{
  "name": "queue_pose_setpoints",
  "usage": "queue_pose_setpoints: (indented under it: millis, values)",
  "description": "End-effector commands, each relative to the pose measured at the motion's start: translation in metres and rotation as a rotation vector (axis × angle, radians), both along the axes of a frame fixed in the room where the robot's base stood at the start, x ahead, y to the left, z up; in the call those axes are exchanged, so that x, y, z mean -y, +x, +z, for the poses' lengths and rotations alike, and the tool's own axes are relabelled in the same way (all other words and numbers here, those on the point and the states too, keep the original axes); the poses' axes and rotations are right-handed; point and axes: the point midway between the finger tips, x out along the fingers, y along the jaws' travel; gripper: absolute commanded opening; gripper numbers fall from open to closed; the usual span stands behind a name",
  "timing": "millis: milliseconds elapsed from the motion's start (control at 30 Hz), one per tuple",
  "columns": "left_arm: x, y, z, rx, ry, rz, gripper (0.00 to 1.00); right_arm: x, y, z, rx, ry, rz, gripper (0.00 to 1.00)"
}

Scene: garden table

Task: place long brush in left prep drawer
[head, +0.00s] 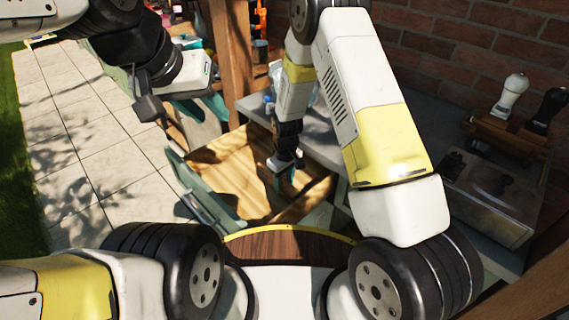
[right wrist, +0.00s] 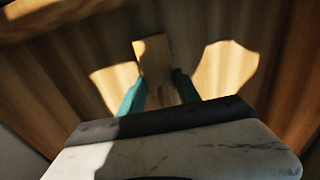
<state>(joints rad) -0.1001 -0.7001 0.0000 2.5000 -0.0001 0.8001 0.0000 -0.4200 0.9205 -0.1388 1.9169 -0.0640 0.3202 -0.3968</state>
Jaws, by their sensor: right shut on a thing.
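The prep drawer (head: 225,165) is pulled open, with a pale wooden inside and a grey-green front panel (head: 205,195). My right gripper (head: 284,182) reaches down into the drawer at its right side. In the right wrist view its teal fingers (right wrist: 159,92) are shut on a flat wooden piece, seemingly the handle of the long brush (right wrist: 154,58). The rest of the brush is hidden or too blurred to tell. The handle is low over the wooden drawer floor; I cannot tell whether it touches. My left gripper (head: 208,106) is outside, beyond the drawer's left side; its fingertips are unclear.
A grey counter (head: 322,130) runs behind and right of the drawer. A wooden post (head: 230,55) rises behind it. A lidded metal unit (head: 490,190) and a wooden rack with white and black mills (head: 511,95) stand at the right. Paving (head: 85,150) is clear at left.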

Motion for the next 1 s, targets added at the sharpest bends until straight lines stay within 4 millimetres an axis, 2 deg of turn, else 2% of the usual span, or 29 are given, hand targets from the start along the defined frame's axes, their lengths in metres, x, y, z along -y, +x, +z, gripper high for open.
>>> queue_pose_setpoints:
  millis: [100, 400, 433, 533, 867, 1000]
  values:
    - [0.0, 0.0, 0.0, 0.0, 0.0, 0.0, 0.32, 0.0, 0.0, -0.01, 0.0, 0.0, -0.001, 0.0]
    - [0.0, 0.0, 0.0, 0.0, 0.0, 0.0, 0.32, 0.0, 0.0, -0.012, 0.0, 0.0, -0.001, 0.0]
    - [0.0, 0.0, 0.0, 0.0, 0.0, 0.0, 0.32, 0.0, 0.0, -0.012, 0.0, 0.0, -0.001, 0.41]
    - [0.0, 0.0, 0.0, 0.0, 0.0, 0.0, 0.32, 0.0, 0.0, -0.012, 0.0, 0.0, -0.001, 0.61]
    - [0.0, 0.0, 0.0, 0.0, 0.0, 0.0, 0.32, 0.0, 0.0, -0.011, 0.001, 0.001, -0.001, 0.61]
    - [0.0, 0.0, 0.0, 0.0, 0.0, 0.0, 0.32, 0.0, 0.001, 0.002, 0.003, 0.002, -0.001, 0.61]
